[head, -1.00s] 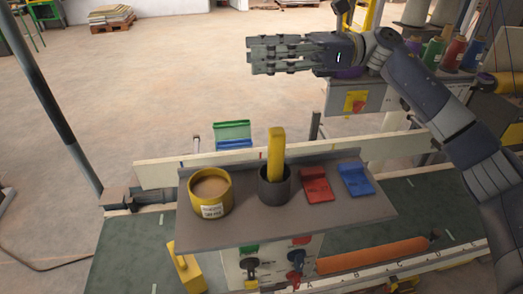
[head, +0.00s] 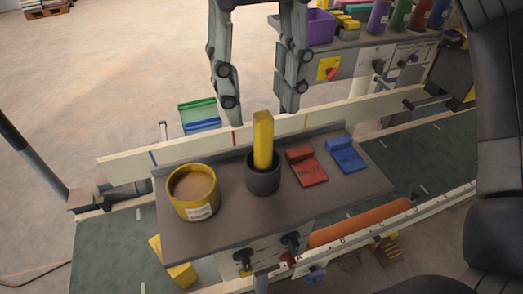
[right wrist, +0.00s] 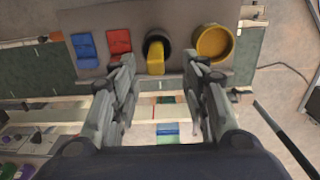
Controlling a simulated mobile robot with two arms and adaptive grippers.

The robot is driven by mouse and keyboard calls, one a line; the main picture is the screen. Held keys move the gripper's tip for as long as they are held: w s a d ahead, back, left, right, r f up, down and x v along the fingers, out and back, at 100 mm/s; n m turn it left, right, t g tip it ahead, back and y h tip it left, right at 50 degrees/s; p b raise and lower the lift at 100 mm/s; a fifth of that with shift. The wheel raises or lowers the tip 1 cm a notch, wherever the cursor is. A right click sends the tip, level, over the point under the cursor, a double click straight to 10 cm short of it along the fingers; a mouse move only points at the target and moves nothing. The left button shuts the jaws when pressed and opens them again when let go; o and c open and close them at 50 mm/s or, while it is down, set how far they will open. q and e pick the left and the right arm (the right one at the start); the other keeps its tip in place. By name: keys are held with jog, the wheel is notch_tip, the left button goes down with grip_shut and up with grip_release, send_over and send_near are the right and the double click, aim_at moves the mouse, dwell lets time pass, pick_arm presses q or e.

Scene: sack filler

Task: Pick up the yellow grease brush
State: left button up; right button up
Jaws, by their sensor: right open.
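The yellow grease brush (head: 263,138) stands upright in a dark round cup (head: 263,181) on the grey shelf (head: 229,221), its yellow handle sticking out; its lower end is hidden in the cup. My right gripper (head: 260,104) is open and empty, fingers pointing down, above and beyond the brush and not touching it. In the right wrist view the brush (right wrist: 155,57) shows ahead of the fingertips, between the two fingers. My left gripper is out of view.
A yellow tub of brown grease (head: 193,191) stands left of the cup. A red tag block (head: 307,167) and a blue one (head: 346,156) lie to its right. A white rail (head: 130,169) runs behind the shelf. An orange roller (head: 358,224) lies in front.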

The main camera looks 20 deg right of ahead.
aim_at(264, 134)
notch_tip(264, 134, down, 2)
jog(key=shift+w+f, duration=0.1)
jog(key=shift+d+f+p, duration=0.1)
jog(key=shift+f+p, duration=0.25)
jog(key=shift+f, duration=0.15)
jog(key=f, duration=0.1)
jog(key=f+p, duration=0.1)
jog(key=f, duration=0.1)
jog(key=shift+d+f, duration=0.2)
jog(key=shift+d, duration=0.1)
jog(key=shift+f, duration=0.45)
jog(key=shift+a, duration=0.1)
grip_shut()
